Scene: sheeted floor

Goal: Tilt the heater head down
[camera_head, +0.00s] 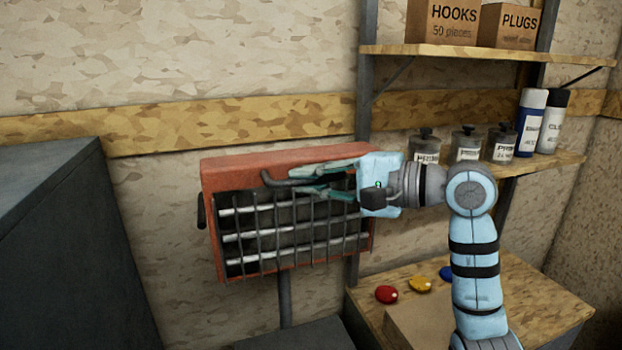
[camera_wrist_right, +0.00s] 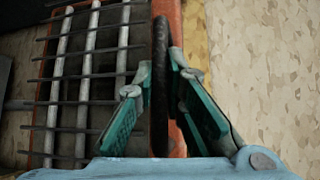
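The heater is a red-orange box (camera_head: 290,157) with a dark grille over pale bars, mounted on a post against the wall. Its grille also shows in the right wrist view (camera_wrist_right: 88,80). A dark handle (camera_head: 274,180) runs along the upper front of the heater; in the wrist view the handle (camera_wrist_right: 160,95) lies between my fingers. My right gripper (camera_head: 296,181) reaches in from the right, its teal fingertips closed in on both sides of the handle. The face of the heater looks nearly upright, facing forward. My left gripper is not in view.
A shelf (camera_head: 470,52) with boxes is at the upper right, with jars (camera_head: 466,146) and spray cans (camera_head: 553,122) on the shelf below. A wooden bench (camera_head: 530,300) with coloured buttons (camera_head: 386,294) is lower right. A dark grey cabinet (camera_head: 60,240) stands at left.

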